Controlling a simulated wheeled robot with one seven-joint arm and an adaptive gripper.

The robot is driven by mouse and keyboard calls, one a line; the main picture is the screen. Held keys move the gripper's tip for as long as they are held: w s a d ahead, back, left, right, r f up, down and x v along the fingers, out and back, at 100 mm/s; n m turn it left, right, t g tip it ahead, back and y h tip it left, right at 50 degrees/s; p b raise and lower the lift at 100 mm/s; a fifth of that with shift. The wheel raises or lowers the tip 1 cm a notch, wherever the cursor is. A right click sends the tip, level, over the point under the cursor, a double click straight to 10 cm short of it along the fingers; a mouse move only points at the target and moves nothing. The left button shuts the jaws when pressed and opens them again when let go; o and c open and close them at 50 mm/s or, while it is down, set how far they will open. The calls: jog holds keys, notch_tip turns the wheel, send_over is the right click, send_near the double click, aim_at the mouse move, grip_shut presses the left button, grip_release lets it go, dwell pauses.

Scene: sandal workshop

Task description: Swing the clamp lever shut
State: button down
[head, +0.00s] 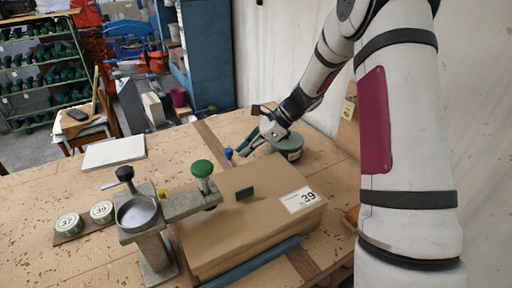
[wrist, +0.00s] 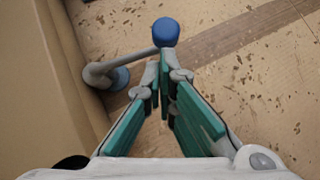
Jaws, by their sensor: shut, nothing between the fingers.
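The clamp lever is a grey bar with a blue knob (wrist: 166,31) on its end. It runs from a round pivot (wrist: 115,77) beside the box wall, out over the bench to the right. In the head view the knob (head: 228,153) shows just behind the cardboard box. My gripper (wrist: 160,68) is shut and empty, with its fingertips right at the bar just below the knob. I cannot tell whether they touch it. In the head view my gripper (head: 243,153) is just right of the knob. The pivot is hidden there by the box.
The box (head: 240,222), labelled 39, fills the near bench. A grey press (head: 150,245) with a green knob reaches over it. A green tin (head: 288,148) stands right beside my gripper. Two round tins sit on a strip at left. Bare bench lies behind the box.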

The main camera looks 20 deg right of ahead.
jog(key=shift+w+a, duration=0.1)
jog(key=shift+a, duration=0.1)
jog(key=shift+w+a+f+n+g+b, duration=0.15)
jog(key=shift+w+a+n+g+b, duration=0.25)
jog(key=shift+a+n+b, duration=0.15)
jog(key=shift+a, duration=0.3)
jog(key=d, duration=0.5)
jog(key=shift+s+r, duration=0.4)
jog(key=v, duration=0.9)
jog(key=shift+d+b, duration=0.2)
jog(key=shift+b, duration=0.25)
